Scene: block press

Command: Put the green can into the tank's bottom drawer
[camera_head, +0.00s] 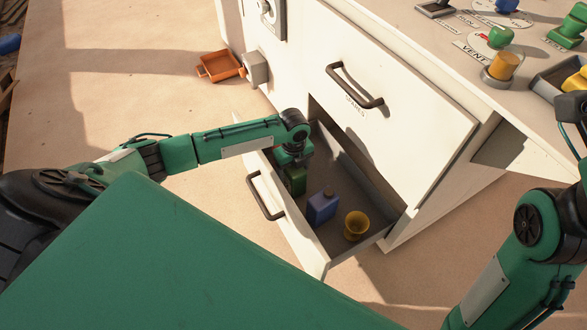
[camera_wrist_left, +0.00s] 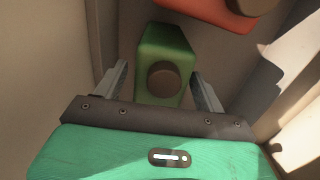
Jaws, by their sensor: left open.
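The tank's bottom drawer (camera_head: 301,243) is pulled open below the cabinet's upper drawer. A green can (camera_head: 297,181) with a dark round cap is inside its left end, partly covered by my left gripper (camera_head: 295,163). In the left wrist view the green can (camera_wrist_left: 165,55) lies between the two spread fingers of my left gripper (camera_wrist_left: 159,76), with a gap visible on each side. The can's base is hidden. My right arm shows at the right edge, but its gripper cannot be made out.
A blue can (camera_head: 322,207) and a yellow cup (camera_head: 356,226) are also in the drawer. A red-orange object with a dark cap (camera_wrist_left: 208,10) is close by in the left wrist view. An orange tray (camera_head: 220,66) is on the floor. Controls cover the cabinet top (camera_head: 440,40).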

